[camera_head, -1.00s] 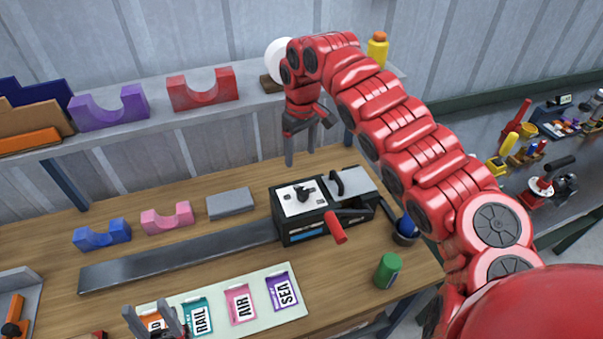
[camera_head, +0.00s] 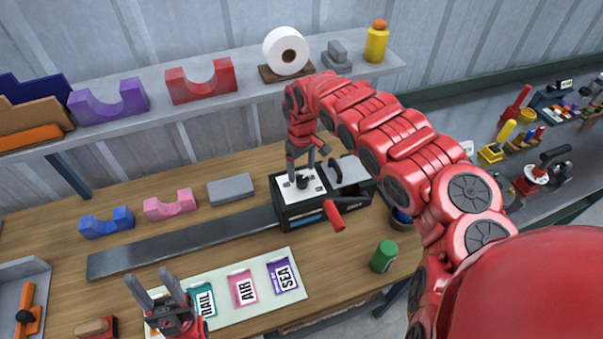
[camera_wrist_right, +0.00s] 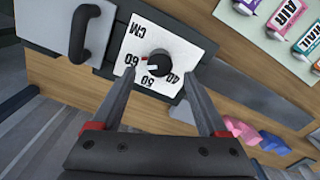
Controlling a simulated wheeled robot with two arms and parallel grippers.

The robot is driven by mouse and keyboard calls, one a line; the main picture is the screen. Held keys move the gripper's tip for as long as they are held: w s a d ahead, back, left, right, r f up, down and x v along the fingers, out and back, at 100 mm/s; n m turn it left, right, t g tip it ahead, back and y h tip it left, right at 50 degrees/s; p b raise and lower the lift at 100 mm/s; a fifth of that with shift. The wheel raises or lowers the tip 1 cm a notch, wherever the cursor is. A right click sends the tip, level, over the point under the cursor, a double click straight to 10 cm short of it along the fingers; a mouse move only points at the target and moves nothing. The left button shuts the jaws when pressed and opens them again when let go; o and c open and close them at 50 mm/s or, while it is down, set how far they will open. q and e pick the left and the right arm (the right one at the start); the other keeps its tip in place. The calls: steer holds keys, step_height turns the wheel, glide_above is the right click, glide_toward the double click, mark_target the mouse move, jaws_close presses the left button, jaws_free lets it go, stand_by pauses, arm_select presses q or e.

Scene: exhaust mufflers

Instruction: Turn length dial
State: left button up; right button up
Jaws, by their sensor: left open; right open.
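The length dial is a black knob (camera_wrist_right: 158,62) on a white scale plate (camera_wrist_right: 178,42) marked CM with numbers, on top of a black machine (camera_head: 292,217). In the head view the dial (camera_head: 302,182) sits just below my right gripper (camera_head: 301,178). My right gripper is open, and its fingers (camera_wrist_right: 152,100) straddle the dial in the wrist view; I cannot tell whether they touch it. My left gripper (camera_head: 153,287) is open and empty at the lower left, over the label mat's left end.
A black handle (camera_wrist_right: 88,32) stands beside the scale plate, and a red-gripped lever (camera_head: 334,215) sticks out in front. A label mat (camera_head: 262,304) and green can (camera_head: 384,256) lie nearer. A shelf (camera_head: 240,88) with cradles runs behind.

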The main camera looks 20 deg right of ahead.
mark_target(301, 179)
steer(key=shift+f+p, duration=0.35)
steer(key=shift+f, duration=1.8)
jaws_close()
